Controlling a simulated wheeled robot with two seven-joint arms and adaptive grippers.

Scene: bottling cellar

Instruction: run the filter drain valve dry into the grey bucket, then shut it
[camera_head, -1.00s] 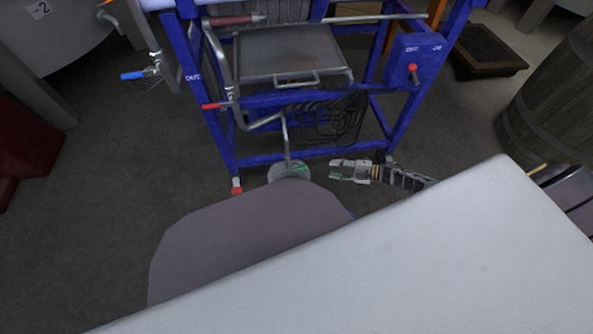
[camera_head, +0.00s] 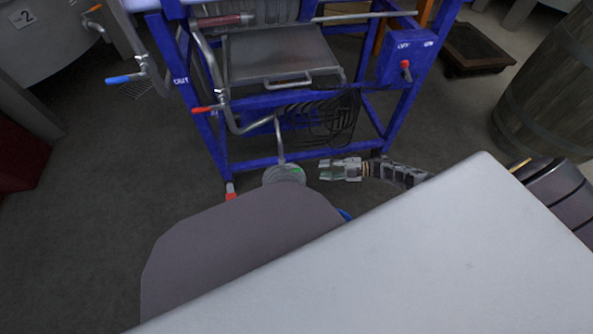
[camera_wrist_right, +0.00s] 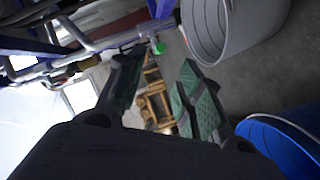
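The grey bucket (camera_head: 271,178) stands on the floor at the front of the blue filter frame, its lower part hidden by a grey-purple surface. It also shows in the right wrist view (camera_wrist_right: 232,38). A pipe (camera_head: 280,140) comes down over it from a red-handled valve (camera_head: 203,109), whose lever points left. A small green part (camera_head: 297,170) shows at the bucket; I cannot tell whether it is a valve handle. My right gripper (camera_head: 326,170) is just right of the bucket, apart from it. Its green-padded fingers (camera_wrist_right: 160,92) are open and empty. My left gripper is not visible.
A blue-handled valve (camera_head: 125,78) is on the OUT pipe at left. A blue container (camera_wrist_right: 285,140) is near my right gripper. A switch box (camera_head: 405,62) with a red knob is on the frame, and a barrel (camera_head: 550,95) stands at right.

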